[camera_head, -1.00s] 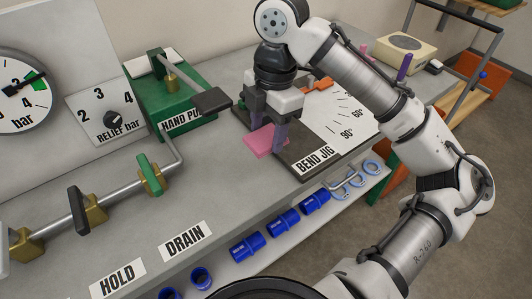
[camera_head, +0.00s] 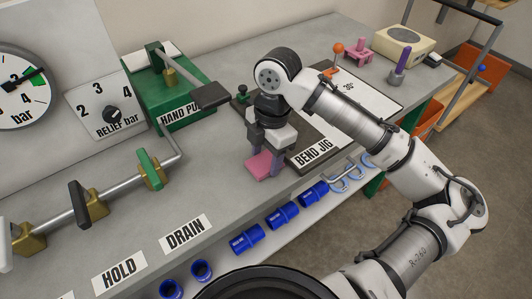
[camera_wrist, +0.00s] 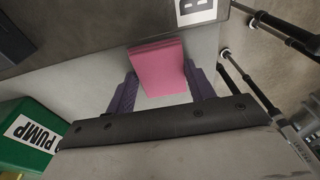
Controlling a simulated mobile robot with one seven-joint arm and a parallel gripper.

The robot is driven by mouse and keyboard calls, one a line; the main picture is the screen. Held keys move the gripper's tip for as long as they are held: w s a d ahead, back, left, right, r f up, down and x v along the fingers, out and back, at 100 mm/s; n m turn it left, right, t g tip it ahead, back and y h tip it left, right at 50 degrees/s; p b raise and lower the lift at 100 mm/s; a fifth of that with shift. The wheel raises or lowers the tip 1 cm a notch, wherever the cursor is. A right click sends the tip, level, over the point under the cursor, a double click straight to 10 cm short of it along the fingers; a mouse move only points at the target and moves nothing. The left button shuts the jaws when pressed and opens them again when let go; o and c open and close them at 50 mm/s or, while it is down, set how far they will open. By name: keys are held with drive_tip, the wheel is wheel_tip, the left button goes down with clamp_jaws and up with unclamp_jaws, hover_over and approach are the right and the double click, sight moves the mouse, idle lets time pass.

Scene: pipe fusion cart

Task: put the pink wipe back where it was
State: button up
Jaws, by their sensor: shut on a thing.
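The pink wipe (camera_head: 259,165) is a flat folded pad at the front edge of the bend jig, over the grey bench top. My gripper (camera_head: 265,164) points down and is shut on the pink wipe. In the wrist view the pink wipe (camera_wrist: 158,68) sits between the two purple fingers of my gripper (camera_wrist: 160,88). I cannot tell whether the wipe touches the bench.
The bend jig (camera_head: 316,152) lies just right of the wipe. The green hand pump (camera_head: 170,100) stands behind to the left. Blue fittings (camera_head: 247,238) line the lower front shelf. Bare bench top (camera_head: 215,185) lies left of the wipe.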

drive_tip(key=shift+f, duration=0.15)
drive_tip(key=o, duration=0.9)
drive_tip(key=shift+o, duration=0.2)
wheel_tip(320, 180, up, 12)
drive_tip(key=d, duration=0.1)
drive_tip(key=shift+w, duration=0.45)
drive_tip(key=shift+d+r, duration=0.1)
drive_tip(key=shift+r, duration=0.1)
